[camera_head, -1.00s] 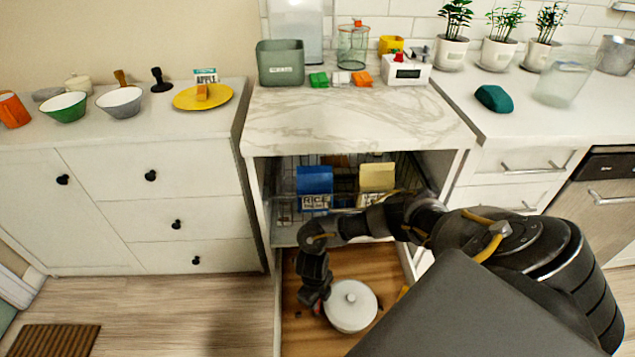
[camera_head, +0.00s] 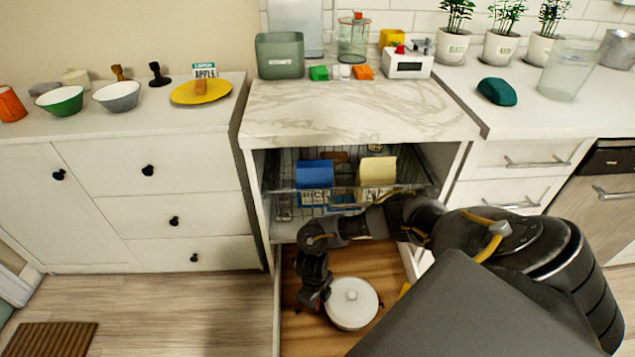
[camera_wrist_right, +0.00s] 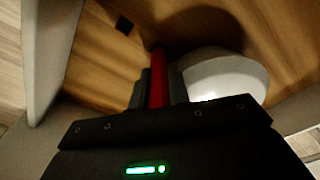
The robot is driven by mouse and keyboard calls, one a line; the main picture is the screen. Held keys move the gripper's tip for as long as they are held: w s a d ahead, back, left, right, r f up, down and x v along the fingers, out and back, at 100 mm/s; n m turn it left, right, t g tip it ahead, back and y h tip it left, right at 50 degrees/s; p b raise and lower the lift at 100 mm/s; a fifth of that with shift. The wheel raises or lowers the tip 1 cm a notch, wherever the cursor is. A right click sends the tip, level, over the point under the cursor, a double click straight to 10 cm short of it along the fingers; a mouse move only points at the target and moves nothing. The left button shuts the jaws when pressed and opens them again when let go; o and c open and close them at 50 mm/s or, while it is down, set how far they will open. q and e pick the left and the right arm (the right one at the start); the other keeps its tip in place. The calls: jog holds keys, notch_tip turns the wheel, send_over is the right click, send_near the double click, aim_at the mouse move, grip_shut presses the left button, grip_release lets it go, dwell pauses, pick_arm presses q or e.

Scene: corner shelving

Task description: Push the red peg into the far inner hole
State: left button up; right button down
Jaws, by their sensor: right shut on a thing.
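My right gripper (camera_head: 318,302) is low over a wooden drawer floor (camera_head: 300,340), left of a white lidded pot. In the right wrist view, the gripper (camera_wrist_right: 158,92) is shut on the red peg (camera_wrist_right: 158,75), whose far end points towards the wooden floor. A small dark square spot (camera_wrist_right: 123,25) shows on the wood beyond the peg; I cannot tell whether it is a hole. Whether the peg tip is in a hole is also unclear. In the head view the peg is hidden. My left gripper is not in view.
The white pot (camera_head: 352,303) stands close on the right of the gripper; it also shows in the wrist view (camera_wrist_right: 222,77). Above the drawer, a wire basket (camera_head: 282,190) holds a blue box (camera_head: 314,174) and a cream box (camera_head: 377,172). The marble counter (camera_head: 350,115) overhangs them.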

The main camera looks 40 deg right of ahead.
jog(key=shift+f, duration=0.4)
jog(key=c, duration=1.3)
grip_release()
jog(key=shift+o, duration=0.2)
jog(key=shift+r, duration=0.15)
jog(key=r+p, duration=0.1)
jog(key=r, duration=0.6)
jog(key=w+r+p, duration=0.1)
jog(key=r, duration=0.2)
jog(key=shift+a+r+p, duration=0.1)
jog(key=shift+r+p, duration=0.2)
jog(key=shift+p, duration=0.05)
jog(key=shift+s, duration=0.1)
